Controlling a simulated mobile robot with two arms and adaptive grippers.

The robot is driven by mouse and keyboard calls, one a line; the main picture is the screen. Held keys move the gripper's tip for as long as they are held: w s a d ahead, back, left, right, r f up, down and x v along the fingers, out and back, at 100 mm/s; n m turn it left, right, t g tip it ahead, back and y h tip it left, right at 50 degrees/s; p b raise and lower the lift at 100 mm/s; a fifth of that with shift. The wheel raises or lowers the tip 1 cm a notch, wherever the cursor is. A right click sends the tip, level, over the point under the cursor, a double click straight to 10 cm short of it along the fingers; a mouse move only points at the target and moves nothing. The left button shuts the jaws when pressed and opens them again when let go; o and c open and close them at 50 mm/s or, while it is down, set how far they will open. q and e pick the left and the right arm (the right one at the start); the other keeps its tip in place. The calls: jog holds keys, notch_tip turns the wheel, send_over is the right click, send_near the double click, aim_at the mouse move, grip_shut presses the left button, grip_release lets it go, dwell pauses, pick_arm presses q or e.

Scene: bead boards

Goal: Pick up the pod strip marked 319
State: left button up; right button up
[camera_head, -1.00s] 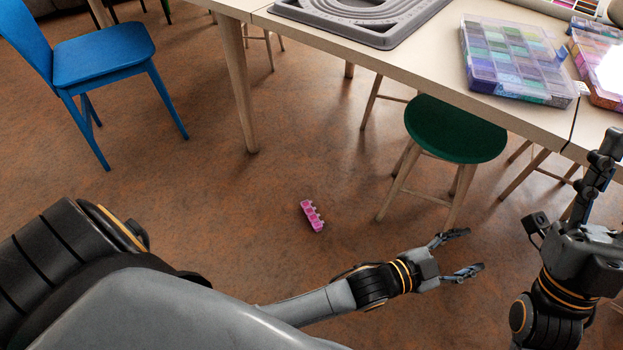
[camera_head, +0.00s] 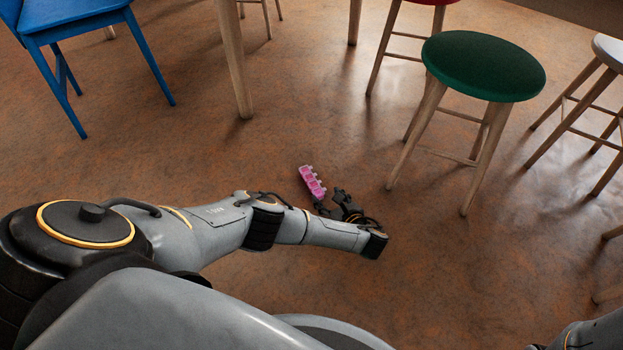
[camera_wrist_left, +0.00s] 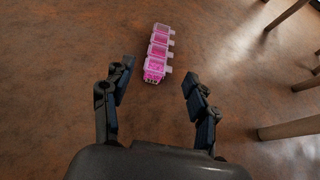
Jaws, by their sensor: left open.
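A pink pod strip (camera_head: 312,181) with several compartments lies on the brown floor. It also shows in the left wrist view (camera_wrist_left: 158,52), ahead of the fingers and roughly midway between them. Its marking is too small to read. My left gripper (camera_head: 332,203) is close to the near end of the strip, low over the floor. In the left wrist view its two fingers (camera_wrist_left: 155,88) are spread apart with nothing between them. The forearm partly hides this gripper in the head view. My right gripper is out of view; only a bit of that arm shows at the bottom right.
A green stool (camera_head: 484,66) stands right of the strip, its legs near my left gripper. A white stool (camera_head: 612,50) and a red stool are farther off. A blue chair (camera_head: 75,22) stands at the upper left. The floor around the strip is clear.

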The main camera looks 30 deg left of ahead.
aim_at(313, 183)
pick_arm(q)
jog(key=b+x, duration=0.2)
jog(key=x, duration=0.3)
jog(key=shift+w+a+f+b, duration=0.15)
jog(key=shift+f+b, duration=0.1)
jog(key=shift+b, duration=0.15)
jog(key=b+x, duration=0.3)
jog(key=b, duration=0.1)
jog(key=shift+a+f, duration=0.25)
jog(key=shift+a, duration=0.1)
jog(key=shift+w+a+f+b, duration=0.1)
jog(key=shift+w+a+b, duration=0.25)
jog(key=shift+a+b, duration=0.15)
jog(key=c, duration=1.1)
